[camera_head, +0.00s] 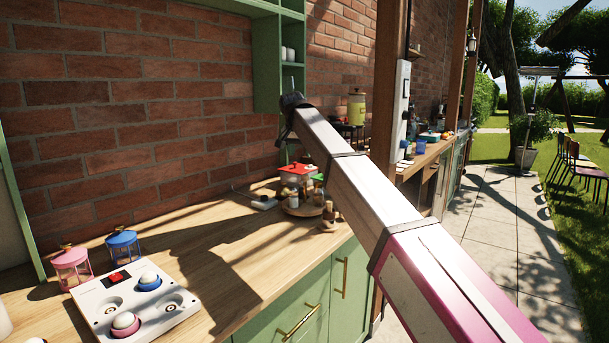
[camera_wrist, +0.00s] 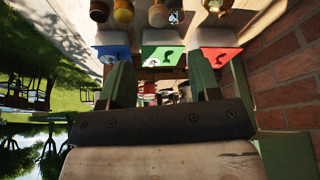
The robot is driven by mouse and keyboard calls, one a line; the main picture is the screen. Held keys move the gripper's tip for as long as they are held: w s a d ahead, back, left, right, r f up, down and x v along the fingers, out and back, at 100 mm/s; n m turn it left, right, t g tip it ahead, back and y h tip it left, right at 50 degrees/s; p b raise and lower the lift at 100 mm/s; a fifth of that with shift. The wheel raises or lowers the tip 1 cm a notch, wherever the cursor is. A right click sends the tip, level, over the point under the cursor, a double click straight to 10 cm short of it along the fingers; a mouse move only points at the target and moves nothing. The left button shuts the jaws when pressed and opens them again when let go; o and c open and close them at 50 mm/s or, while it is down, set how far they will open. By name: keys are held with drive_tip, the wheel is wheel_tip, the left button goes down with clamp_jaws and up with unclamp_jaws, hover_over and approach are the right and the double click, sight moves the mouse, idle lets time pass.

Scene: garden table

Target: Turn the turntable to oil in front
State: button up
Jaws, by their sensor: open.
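The wooden turntable (camera_head: 294,210) stands on the counter at the middle of the head view, partly behind my arm. It carries several small bottles and jars under red and green panels (camera_head: 295,171). The wrist view, which is upside down, shows a blue panel (camera_wrist: 113,60), a green panel (camera_wrist: 175,58) and a red panel (camera_wrist: 215,60) with small pictures. Several jars (camera_wrist: 123,12) stand beside them; I cannot tell which is oil. My gripper (camera_wrist: 160,78) is open, its two green fingers apart near the panels. Contact is unclear. The head view does not show it clearly.
A white panel (camera_head: 112,310) with round knobs lies at the front left, with pink (camera_head: 72,268) and blue (camera_head: 123,245) lanterns behind it. The brick wall (camera_head: 130,110) closes the back. The counter between panel and turntable is mostly clear.

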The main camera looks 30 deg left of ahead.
sight(305, 175)
drive_tip(key=shift+n, duration=0.3)
drive_tip(key=x, duration=1)
drive_tip(key=shift+w+d+f, duration=0.1)
drive_tip(key=shift+w+f, duration=0.1)
